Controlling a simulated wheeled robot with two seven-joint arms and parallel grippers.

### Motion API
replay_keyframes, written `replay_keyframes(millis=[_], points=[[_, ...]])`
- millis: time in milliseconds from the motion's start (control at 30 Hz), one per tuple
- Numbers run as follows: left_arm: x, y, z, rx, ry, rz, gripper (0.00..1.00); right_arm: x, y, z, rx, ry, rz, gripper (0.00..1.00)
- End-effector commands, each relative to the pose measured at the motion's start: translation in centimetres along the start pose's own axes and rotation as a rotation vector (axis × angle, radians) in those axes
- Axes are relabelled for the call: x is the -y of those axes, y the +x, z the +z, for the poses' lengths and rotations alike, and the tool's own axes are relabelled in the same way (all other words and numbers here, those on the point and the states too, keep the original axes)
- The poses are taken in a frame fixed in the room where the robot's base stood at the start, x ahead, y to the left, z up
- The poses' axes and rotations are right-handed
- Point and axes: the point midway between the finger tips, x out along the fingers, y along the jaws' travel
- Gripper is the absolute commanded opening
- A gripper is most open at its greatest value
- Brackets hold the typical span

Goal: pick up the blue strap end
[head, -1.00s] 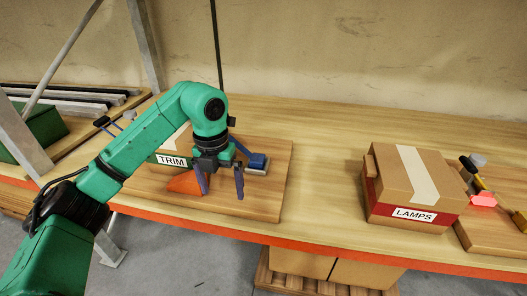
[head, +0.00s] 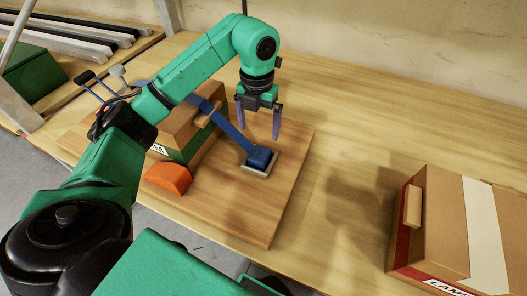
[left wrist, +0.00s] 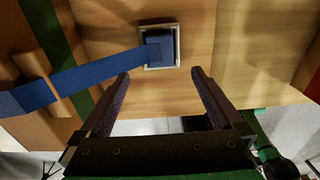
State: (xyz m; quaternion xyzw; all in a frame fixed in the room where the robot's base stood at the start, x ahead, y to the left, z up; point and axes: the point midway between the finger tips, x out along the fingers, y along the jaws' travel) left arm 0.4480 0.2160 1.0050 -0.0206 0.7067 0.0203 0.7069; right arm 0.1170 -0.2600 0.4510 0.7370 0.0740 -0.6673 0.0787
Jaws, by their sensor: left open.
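The blue strap end (head: 260,158) is a blue block on a small pale square base, lying on a wooden board (head: 235,210). A blue strap (head: 228,125) runs from it up and left over the cardboard box. In the left wrist view the strap end (left wrist: 160,46) is at the top centre, just beyond the fingertips. My left gripper (head: 258,120) is open and empty, above and a little behind the strap end in the head view. It also shows in the left wrist view (left wrist: 160,82), its fingers apart. My right gripper is not in view.
A cardboard box with a green band (head: 190,128) stands left of the strap end, with an orange block (head: 168,178) in front. The LAMPS box (head: 440,240) stands at the right. The bench between board and LAMPS box is clear.

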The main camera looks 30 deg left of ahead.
Motion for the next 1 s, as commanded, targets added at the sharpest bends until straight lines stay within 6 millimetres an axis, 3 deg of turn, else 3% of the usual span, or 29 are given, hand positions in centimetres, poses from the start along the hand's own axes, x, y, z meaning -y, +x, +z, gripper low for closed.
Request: replay_keyframes(millis=[167,367,533,767,800,833,1000], points=[[0.0,3.9,-0.1,-0.004,0.001,0.001,1.00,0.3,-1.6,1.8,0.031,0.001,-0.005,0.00],[0.0,6.4,-0.1,-0.004,0.000,0.001,1.00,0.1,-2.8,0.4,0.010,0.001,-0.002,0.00],[0.1,9.7,0.1,-0.002,0.000,0.000,1.00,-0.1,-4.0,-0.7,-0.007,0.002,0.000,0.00],[0.1,10.7,0.2,0.002,0.001,0.001,1.00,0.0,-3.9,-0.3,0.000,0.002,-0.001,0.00],[0.1,10.6,0.2,0.002,0.001,0.001,0.96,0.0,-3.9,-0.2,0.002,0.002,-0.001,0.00],[0.1,10.6,0.2,0.002,0.001,0.001,0.85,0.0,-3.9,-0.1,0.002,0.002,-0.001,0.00],[0.1,10.6,0.2,0.002,0.001,0.001,0.20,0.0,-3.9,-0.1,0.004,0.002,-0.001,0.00]])
